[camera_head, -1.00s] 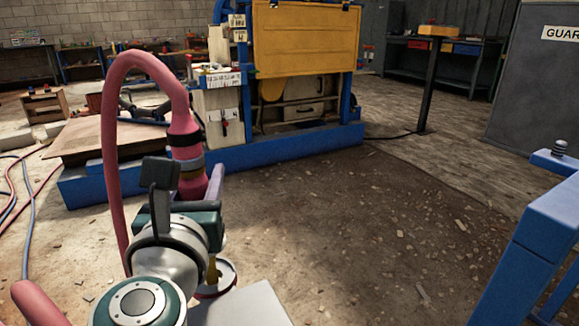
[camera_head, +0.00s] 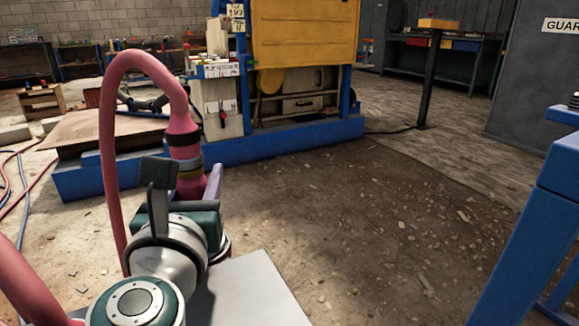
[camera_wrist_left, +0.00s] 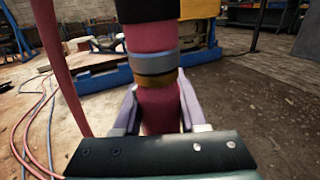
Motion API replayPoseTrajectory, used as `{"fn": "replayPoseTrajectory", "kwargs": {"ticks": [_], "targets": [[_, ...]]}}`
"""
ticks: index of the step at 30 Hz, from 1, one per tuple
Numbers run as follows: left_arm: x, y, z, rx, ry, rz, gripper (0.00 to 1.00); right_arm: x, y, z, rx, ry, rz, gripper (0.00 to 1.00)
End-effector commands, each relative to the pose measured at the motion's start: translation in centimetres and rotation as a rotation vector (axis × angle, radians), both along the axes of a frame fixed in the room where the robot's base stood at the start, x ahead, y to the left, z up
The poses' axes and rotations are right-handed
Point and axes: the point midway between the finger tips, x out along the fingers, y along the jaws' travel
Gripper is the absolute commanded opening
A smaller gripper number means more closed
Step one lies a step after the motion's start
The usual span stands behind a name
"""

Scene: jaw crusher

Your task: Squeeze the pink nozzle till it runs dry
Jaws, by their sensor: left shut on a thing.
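The pink nozzle (camera_head: 184,140) stands roughly upright in my left gripper (camera_head: 203,184), with grey and yellow bands around its lower part. A pink hose loops up from its top and down to the left. In the left wrist view, the nozzle (camera_wrist_left: 158,105) passes between the two pale purple fingers of my left gripper (camera_wrist_left: 157,108), which are shut on its lower pink part. The nozzle's lower end is hidden behind my wrist. I see no spray or liquid. My right gripper is not in view.
A blue-framed machine with a yellow panel (camera_head: 305,38) stands ahead on a blue base (camera_head: 260,143). A blue frame (camera_head: 530,225) is close at the right. Hoses (camera_head: 22,175) lie at the left. The gravel-strewn floor (camera_head: 390,220) between is open.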

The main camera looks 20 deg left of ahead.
Motion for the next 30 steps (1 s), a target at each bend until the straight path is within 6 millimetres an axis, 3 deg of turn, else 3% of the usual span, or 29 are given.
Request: {"fn": "replayPoseTrajectory", "kwargs": {"ticks": [1,2,10,20,30], "targets": [[0.0,0.0,0.1,0.001,-0.002,0.000,0.00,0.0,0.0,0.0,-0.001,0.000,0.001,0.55],[0.0,0.0,0.1,0.001,-0.002,0.000,0.45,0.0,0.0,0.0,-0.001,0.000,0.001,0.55],[0.0,0.0,0.1,0.000,-0.001,0.000,0.75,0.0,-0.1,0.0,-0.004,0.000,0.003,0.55],[-0.4,-0.2,-0.1,-0.001,0.002,0.000,0.76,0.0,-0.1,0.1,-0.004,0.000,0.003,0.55],[-5.9,-3.0,-0.1,0.001,0.005,-0.001,0.76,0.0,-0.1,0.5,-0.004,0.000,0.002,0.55]]}}
